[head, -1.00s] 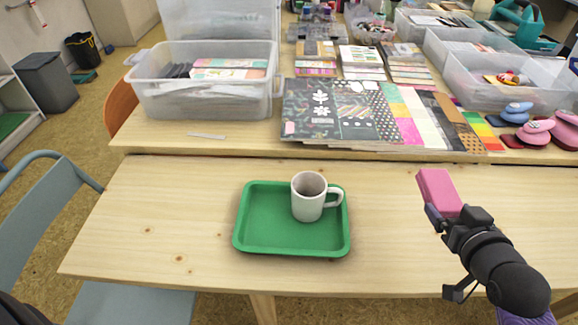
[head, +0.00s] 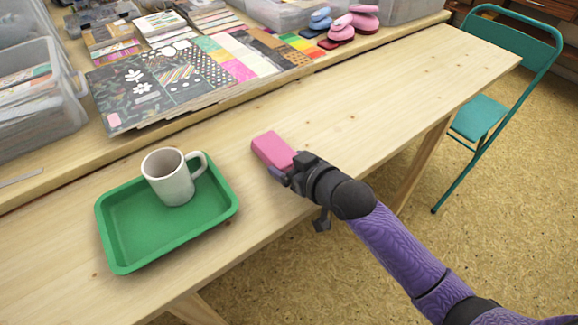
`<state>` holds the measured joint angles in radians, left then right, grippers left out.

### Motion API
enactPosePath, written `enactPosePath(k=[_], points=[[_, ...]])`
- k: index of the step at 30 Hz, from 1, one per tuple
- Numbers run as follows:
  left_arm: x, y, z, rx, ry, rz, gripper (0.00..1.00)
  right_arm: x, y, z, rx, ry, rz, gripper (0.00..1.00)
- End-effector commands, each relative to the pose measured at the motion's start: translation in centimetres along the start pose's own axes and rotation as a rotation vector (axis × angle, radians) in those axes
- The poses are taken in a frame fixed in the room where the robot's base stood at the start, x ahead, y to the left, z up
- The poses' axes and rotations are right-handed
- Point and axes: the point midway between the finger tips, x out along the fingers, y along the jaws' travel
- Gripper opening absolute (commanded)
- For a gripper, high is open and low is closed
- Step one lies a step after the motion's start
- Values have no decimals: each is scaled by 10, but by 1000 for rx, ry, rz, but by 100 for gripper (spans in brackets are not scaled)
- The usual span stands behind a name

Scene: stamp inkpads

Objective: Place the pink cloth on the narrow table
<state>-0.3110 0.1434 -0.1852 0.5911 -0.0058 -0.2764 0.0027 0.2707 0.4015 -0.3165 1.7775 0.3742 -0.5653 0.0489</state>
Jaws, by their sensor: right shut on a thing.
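The pink cloth (head: 271,150) is a folded pink block in the head view. My right gripper (head: 283,167) is shut on its near end and holds it over the narrow table (head: 360,125); whether it touches the wood I cannot tell. The narrow table is pale wood and runs from the lower left to the upper right. A green tray (head: 125,255) lies on it to the left of the cloth, with a white mug (head: 170,180) standing in it. My left gripper is out of view.
Behind is a second table with patterned papers (head: 150,95), clear bins (head: 35,110) and pink and blue punches (head: 342,27). A teal chair (head: 482,118) stands at the right end. The narrow table is bare right of the cloth.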

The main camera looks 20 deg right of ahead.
Motion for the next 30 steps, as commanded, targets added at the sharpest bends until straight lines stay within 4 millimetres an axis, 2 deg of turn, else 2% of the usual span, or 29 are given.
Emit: enactPosePath(k=[5,6,8,17,20,27,30], points=[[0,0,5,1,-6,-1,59,1,0,2,0,1,0,25],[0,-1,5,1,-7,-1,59,1,0,1,0,1,0,89],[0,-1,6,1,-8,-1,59,1,0,1,0,1,0,100],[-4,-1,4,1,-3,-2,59,-4,0,-3,-1,1,0,100],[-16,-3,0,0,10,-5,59,-22,0,-6,-1,1,0,100],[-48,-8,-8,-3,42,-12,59,-85,0,-8,-1,0,0,100],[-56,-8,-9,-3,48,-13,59,-105,0,-6,0,0,0,100]])
